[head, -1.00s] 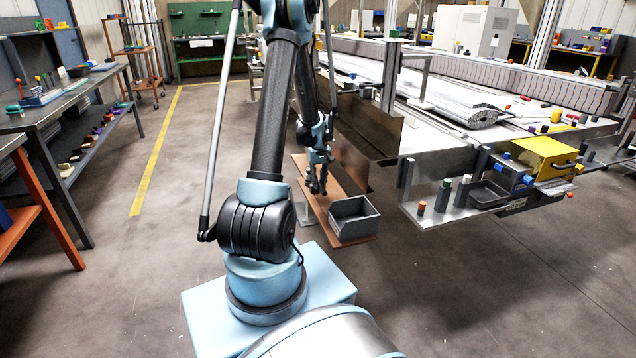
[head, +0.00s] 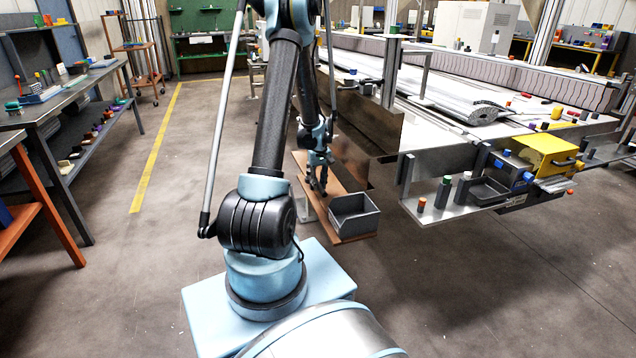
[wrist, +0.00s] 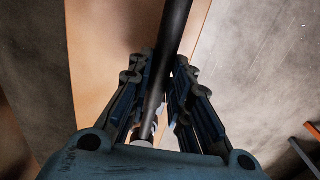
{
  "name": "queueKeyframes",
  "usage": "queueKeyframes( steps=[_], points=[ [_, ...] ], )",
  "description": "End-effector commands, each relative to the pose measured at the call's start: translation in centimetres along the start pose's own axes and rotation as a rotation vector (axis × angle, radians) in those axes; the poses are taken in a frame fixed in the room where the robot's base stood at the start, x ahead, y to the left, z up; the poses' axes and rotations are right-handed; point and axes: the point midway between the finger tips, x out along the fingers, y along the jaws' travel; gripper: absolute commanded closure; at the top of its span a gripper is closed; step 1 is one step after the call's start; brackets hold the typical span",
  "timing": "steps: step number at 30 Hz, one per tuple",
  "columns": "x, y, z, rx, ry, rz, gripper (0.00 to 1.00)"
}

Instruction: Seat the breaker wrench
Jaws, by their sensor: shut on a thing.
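My gripper (head: 318,182) is low over the brown board, behind the grey bin in the head view. In the wrist view its fingers (wrist: 161,78) are closed around a dark, smooth round bar, the breaker wrench (wrist: 170,45). The bar runs up and slightly right out of the picture, and its lighter end (wrist: 144,136) lies between the fingers near the palm. The far end of the wrench is out of the wrist view. In the head view I cannot make out the wrench, nor a seat for it.
The brown board (head: 347,236) carries an open grey bin (head: 355,224) at its near end. A brown upright panel (head: 366,122) and the conveyor frame stand to the right. A metal shelf (head: 432,210) with small parts and a yellow box (head: 545,155) juts out there.

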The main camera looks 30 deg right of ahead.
Motion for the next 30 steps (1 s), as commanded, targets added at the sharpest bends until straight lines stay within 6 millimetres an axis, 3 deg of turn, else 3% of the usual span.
queueKeyframes(
  steps=[17, 18, 21, 30],
  points=[
    [0.65, -0.02, 0.03, 0.000, 0.000, 0.000, 1.00],
    [0.65, -0.02, 0.03, 0.000, 0.000, 0.000, 0.77],
    [0.65, -0.02, 0.03, 0.000, 0.000, 0.000, 0.58],
    [0.63, -0.01, 0.02, 0.000, 0.000, 0.000, 0.58]
  ],
)
